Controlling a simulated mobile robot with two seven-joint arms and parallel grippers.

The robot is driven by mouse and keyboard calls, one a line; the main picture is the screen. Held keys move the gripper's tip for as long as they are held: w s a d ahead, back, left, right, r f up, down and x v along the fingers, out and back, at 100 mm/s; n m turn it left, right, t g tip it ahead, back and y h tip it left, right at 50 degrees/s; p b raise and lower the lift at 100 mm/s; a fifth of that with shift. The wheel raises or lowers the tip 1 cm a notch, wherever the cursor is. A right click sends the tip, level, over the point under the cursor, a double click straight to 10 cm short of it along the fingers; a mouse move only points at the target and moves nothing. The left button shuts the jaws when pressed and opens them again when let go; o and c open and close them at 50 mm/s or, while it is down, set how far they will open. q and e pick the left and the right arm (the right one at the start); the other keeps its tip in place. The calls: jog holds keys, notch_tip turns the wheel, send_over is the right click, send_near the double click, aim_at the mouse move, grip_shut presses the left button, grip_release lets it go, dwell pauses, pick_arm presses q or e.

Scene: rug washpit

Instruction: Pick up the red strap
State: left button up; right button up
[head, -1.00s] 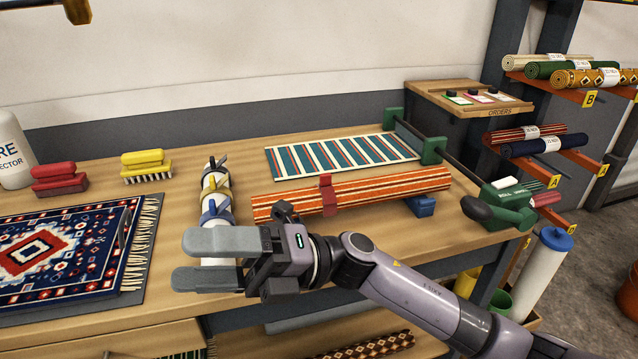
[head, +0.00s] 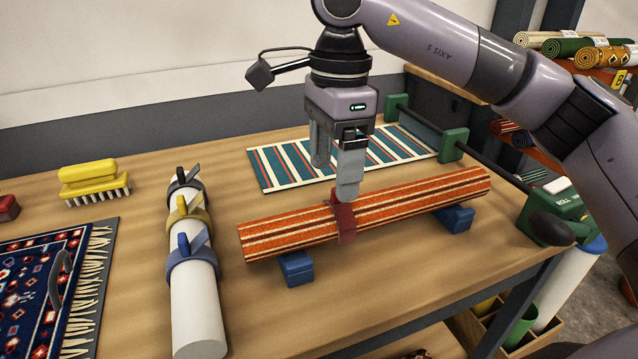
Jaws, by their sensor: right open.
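The red strap (head: 346,235) is wrapped around the orange striped rolled rug (head: 415,205) near its middle. The roll rests on two blue blocks, a left one (head: 296,268) and a right one (head: 455,219). My right gripper (head: 334,177) is open and points straight down above the roll at the strap. Its nearer fingertip overlaps the top of the strap in the picture, and I cannot tell whether it touches. The farther finger hangs just behind it and to the left. The upper back part of the strap is hidden by the nearer finger. My left gripper is not in view.
A white tube (head: 196,310) with grey, yellow and blue straps lies left of the roll. A teal striped rug (head: 290,165) lies flat behind it. A yellow brush (head: 93,182) and a fringed blue rug (head: 50,290) are at left. The bench front between tube and roll is clear.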

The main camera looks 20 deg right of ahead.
aim_at(339, 209)
jog(key=shift+w+d+r+h, duration=0.35)
jog(key=shift+w+d, duration=0.2)
jog(key=shift+w, duration=0.2)
jog(key=shift+w+d+f, duration=0.1)
jog(key=shift+f, duration=0.2)
jog(key=f, duration=0.6)
jog(key=shift+d+f, duration=0.1)
jog(key=shift+d, duration=0.25)
jog(key=c, duration=1.1)
jog(key=shift+c, duration=0.2)
